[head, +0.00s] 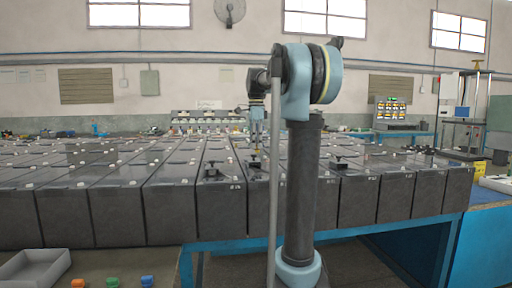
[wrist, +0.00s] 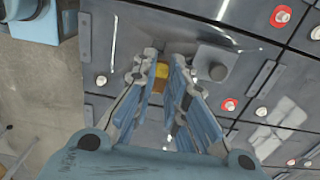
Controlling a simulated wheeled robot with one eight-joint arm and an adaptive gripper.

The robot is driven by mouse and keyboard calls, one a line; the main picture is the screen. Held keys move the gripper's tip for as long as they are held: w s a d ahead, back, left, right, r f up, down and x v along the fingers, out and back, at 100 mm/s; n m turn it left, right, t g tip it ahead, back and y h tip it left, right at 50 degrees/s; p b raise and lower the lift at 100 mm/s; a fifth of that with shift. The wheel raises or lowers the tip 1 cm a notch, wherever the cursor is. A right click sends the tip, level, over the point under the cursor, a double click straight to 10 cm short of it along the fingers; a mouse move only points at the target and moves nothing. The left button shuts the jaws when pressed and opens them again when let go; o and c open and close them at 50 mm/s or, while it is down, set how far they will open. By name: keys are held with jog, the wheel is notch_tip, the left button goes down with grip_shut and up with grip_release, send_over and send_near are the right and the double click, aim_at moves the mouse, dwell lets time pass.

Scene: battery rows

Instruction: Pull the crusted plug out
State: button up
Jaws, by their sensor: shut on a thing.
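The crusted plug (wrist: 161,71) shows in the wrist view as a small yellow-brown piece between my fingertips, over a dark battery top. My gripper (wrist: 164,76) is shut on it, with the blue-grey fingers on either side. In the head view my gripper (head: 256,150) points down at the front row of batteries, and a small yellow spot shows at its tips. The fingers hide part of the plug, and I cannot tell whether it is still seated in the battery (head: 262,205).
A dark grey block (wrist: 213,62) stands on the battery top just right of my fingers. A grey tray (head: 38,268) lies at the lower left, beside orange, green and blue caps (head: 112,281). Red-ringed posts (wrist: 228,104) dot the tops.

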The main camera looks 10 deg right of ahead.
jog(key=shift+r, duration=0.7)
grip_shut()
dwell(0.4)
jog(key=shift+r, duration=2.35)
